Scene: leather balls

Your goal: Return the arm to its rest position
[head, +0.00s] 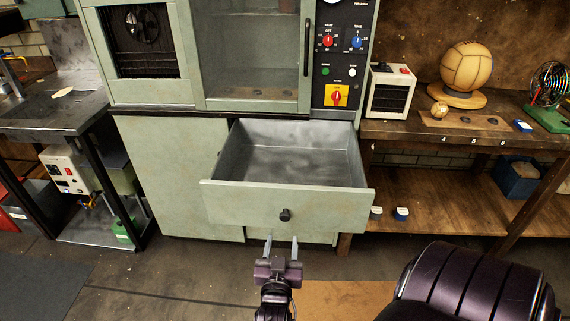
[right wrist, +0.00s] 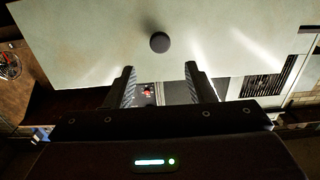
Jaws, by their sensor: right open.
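My right gripper (head: 281,246) is open and empty, just below and in front of the front panel of a pulled-out drawer. Its two fingers also show apart in the right wrist view (right wrist: 160,84), with nothing between them. The drawer (head: 237,202) is pale green and stands open, and its grey inside looks empty. Its dark round knob (head: 285,215) is above my fingertips, and the knob also shows in the right wrist view (right wrist: 160,42), clear of the fingers. My left gripper is not in view.
The green cabinet (head: 165,180) holds the drawer. On the right bench (head: 400,130) stand a large tan leather ball (head: 466,66) on a wooden base, a small ball (head: 439,109) and a white heater-like box (head: 391,91). A metal table (head: 50,118) stands at left.

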